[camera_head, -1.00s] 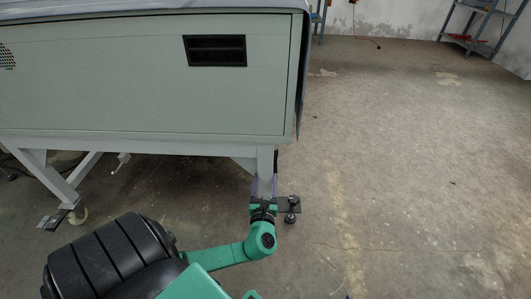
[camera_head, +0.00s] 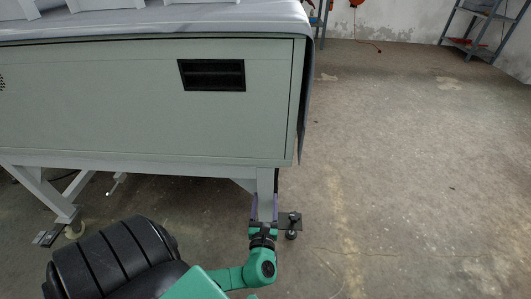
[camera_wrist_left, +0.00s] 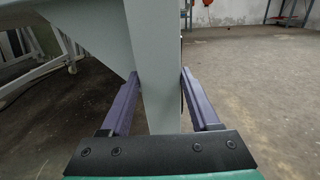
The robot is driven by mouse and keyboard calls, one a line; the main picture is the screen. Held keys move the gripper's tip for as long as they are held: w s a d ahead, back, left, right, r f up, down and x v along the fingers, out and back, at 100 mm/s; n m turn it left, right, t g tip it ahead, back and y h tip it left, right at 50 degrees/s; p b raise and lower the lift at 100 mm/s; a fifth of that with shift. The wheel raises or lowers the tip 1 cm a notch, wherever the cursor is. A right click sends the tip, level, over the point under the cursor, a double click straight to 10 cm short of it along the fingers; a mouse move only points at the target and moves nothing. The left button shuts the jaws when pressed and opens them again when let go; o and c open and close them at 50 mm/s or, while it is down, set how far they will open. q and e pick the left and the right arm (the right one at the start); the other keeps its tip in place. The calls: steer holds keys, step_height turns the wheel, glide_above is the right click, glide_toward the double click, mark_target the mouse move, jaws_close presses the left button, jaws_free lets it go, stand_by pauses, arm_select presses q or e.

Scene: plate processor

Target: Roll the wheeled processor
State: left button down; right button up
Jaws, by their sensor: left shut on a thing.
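The wheeled processor (camera_head: 150,120) is a large grey-green cabinet on pale legs. It fills the upper left of the head view, with a dark recessed slot in its near panel. My left gripper (camera_head: 264,208) is shut on its near right leg (camera_head: 266,184), low down. In the left wrist view the purple fingers (camera_wrist_left: 156,98) stand on both sides of the pale leg (camera_wrist_left: 153,60). A caster (camera_head: 75,229) shows under the left leg. My right gripper is out of view.
Bare concrete floor (camera_head: 400,180) lies open to the right of the processor. A metal shelf (camera_head: 475,25) stands at the far right by the wall.

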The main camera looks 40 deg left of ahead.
arm_select(q)
steer(key=shift+s+d, duration=0.1)
steer(key=shift+s, duration=0.05)
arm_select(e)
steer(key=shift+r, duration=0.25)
arm_select(q)
steer(key=shift+r, duration=0.1)
steer(key=shift+c, duration=1.5)
jaws_free()
steer(key=shift+o, duration=0.9)
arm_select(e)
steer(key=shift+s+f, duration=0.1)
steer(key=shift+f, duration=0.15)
arm_select(q)
steer(key=p+v, duration=0.2)
steer(key=v, duration=1.2)
steer(key=shift+d+p, duration=0.2)
steer(key=shift+p, duration=0.15)
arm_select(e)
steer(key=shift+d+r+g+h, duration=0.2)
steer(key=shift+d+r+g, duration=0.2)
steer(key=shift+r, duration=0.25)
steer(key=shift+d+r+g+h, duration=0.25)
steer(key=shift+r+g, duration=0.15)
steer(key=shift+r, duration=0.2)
arm_select(q)
steer(key=shift+s, duration=0.1)
